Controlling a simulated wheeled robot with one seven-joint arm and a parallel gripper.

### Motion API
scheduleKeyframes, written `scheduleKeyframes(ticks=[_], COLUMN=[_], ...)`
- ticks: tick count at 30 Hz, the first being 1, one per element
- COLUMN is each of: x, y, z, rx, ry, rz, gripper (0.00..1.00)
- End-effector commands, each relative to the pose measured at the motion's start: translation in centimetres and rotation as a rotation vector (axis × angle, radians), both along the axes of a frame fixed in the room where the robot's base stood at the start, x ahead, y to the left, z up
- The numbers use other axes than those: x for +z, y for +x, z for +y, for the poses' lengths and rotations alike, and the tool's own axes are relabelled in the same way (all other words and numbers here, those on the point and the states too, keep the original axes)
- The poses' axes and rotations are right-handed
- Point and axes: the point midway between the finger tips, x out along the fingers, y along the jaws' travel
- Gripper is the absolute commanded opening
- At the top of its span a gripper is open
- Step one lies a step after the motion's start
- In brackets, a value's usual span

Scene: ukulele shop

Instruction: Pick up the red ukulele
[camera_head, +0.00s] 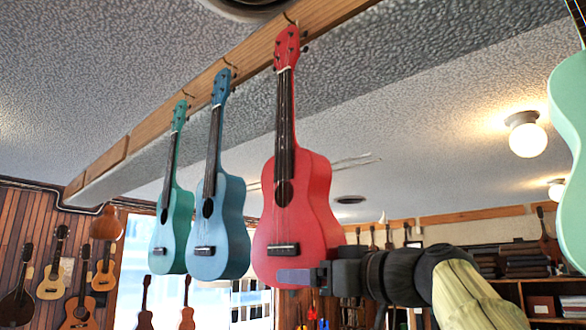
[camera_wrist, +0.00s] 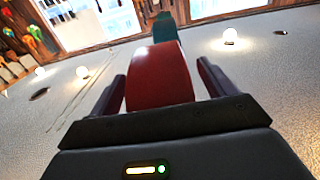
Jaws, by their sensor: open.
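The red ukulele (camera_head: 298,220) hangs upright by its headstock from a hook on the wooden ceiling rail, right of two other ukuleles. In the wrist view its red body (camera_wrist: 160,82) sits between the two dark fingers of my gripper (camera_wrist: 161,76). Gaps show between the body and both fingers, so the gripper is open around it. In the head view my gripper (camera_head: 297,276) reaches in from the right at the lower end of the body. One finger shows in front of the body; the other is hidden.
A blue ukulele (camera_head: 220,235) and a teal ukulele (camera_head: 174,230) hang close to the left on the same rail (camera_head: 170,115). A mint instrument (camera_head: 570,150) hangs at the right edge. Guitars hang on the wooden wall (camera_head: 60,215) at left; shelves (camera_head: 540,285) stand at right.

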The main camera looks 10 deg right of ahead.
Motion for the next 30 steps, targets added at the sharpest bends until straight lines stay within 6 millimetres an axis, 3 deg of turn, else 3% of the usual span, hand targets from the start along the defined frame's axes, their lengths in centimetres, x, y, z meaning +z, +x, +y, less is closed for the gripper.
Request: scheduleKeyframes(ticks=[12, 24, 30], x=[-0.03, -0.02, 0.08], y=[-0.02, -0.02, -0.06], z=[-0.13, -0.16, -0.14], rx=[-0.002, -0.003, -0.003], ry=[0.000, 0.000, 0.001], rz=[0.000, 0.000, -0.002], gripper=[0.81, 0.02, 0.00])
